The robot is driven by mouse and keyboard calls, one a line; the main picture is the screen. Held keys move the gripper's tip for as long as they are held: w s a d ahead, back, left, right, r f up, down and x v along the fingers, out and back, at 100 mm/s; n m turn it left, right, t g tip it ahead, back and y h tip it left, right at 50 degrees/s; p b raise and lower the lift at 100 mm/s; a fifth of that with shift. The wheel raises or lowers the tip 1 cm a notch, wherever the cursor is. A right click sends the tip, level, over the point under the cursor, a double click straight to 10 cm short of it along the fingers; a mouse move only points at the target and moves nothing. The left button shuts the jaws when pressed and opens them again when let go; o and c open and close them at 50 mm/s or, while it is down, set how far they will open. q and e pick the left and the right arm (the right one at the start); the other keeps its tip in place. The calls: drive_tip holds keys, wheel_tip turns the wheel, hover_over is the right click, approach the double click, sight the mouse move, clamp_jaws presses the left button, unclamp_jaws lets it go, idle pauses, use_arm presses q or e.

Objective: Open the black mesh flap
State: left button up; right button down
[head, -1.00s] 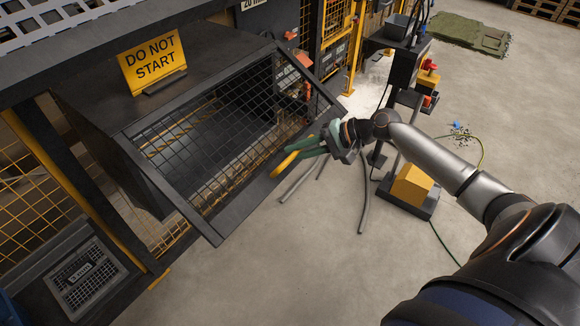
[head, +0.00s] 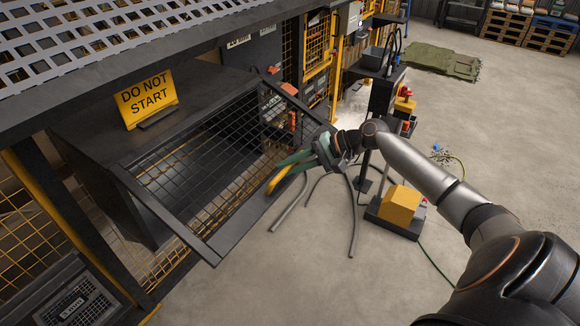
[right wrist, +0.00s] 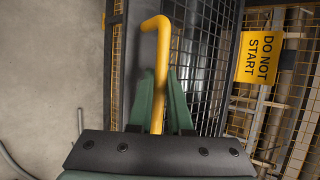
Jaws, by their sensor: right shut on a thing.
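The black mesh flap (head: 243,225) is a dark frame with wire mesh on the front of a dark box. It slants outward from the box, and the dark inside shows through the mesh. Its yellow handle (head: 277,182) is on the outer bar; the bent bar of the handle also shows in the right wrist view (right wrist: 160,50). My right gripper (head: 290,171), with green fingers, is shut on this handle; the fingers close around it in the right wrist view (right wrist: 160,80). My left gripper is not in view.
A yellow DO NOT START sign (head: 147,98) stands on the box top. A perforated grey panel (head: 90,40) is above. Grey hoses (head: 353,215) lie on the floor right of the flap, near a post with a yellow block (head: 398,205).

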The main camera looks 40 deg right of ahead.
drive_tip(key=c, duration=0.8)
unclamp_jaws()
drive_tip(key=shift+w+a, duration=0.1)
drive_tip(key=shift+c, duration=0.2)
drive_tip(key=shift+s+d+r, duration=0.1)
drive_tip(key=shift+s+d, duration=0.15)
drive_tip(key=shift+d, duration=0.1)
drive_tip(key=b+v, duration=0.1)
drive_tip(key=v, duration=1)
drive_tip(key=shift+s+d+r, duration=0.15)
drive_tip(key=shift+s+r, duration=0.1)
drive_tip(key=shift+r, duration=0.05)
